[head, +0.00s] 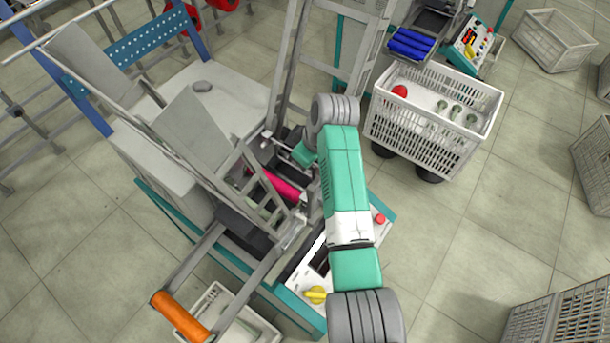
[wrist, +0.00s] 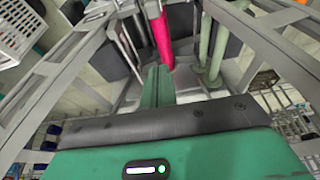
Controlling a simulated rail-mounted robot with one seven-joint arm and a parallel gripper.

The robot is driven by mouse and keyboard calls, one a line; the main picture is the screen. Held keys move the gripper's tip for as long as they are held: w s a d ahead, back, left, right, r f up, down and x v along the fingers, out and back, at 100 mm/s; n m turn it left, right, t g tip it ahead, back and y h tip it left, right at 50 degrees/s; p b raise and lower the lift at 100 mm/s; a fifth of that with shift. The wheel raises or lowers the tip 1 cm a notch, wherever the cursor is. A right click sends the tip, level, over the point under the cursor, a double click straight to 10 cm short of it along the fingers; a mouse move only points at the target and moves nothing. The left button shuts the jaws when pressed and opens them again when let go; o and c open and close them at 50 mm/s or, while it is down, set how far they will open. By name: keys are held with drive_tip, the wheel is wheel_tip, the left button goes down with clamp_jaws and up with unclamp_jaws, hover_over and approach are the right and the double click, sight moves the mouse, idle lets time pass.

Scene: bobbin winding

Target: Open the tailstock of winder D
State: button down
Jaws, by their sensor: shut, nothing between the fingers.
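The winder (head: 195,140) below my arm has a grey frame; no letter on it is readable, so I cannot confirm that it is winder D. A magenta bobbin (head: 275,186) lies inside it, also visible in the wrist view (wrist: 161,35). A pale green rod (wrist: 204,38) stands beside it in the wrist view. My teal gripper (head: 305,152) is low inside the frame, close to the magenta bobbin's far end. In the wrist view its fingers (wrist: 158,85) are together, with nothing seen held. The tailstock cannot be clearly made out; my arm hides part of the winder.
An orange handle (head: 180,316) sticks out at the front left. A panel with a yellow knob (head: 316,295) and red button (head: 380,219) lies beside my arm. A white crate (head: 425,134) holds a red item and pale green bobbins. Floor at the right is partly clear.

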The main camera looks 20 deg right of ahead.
drive_tip(key=shift+s+d+f+b, duration=0.1)
drive_tip(key=shift+s+f+b, duration=0.1)
drive_tip(key=shift+f, duration=2.1)
drive_tip(key=shift+s+d+f+b, duration=0.1)
drive_tip(key=shift+s+f+b, duration=0.05)
drive_tip(key=shift+f, duration=2.15)
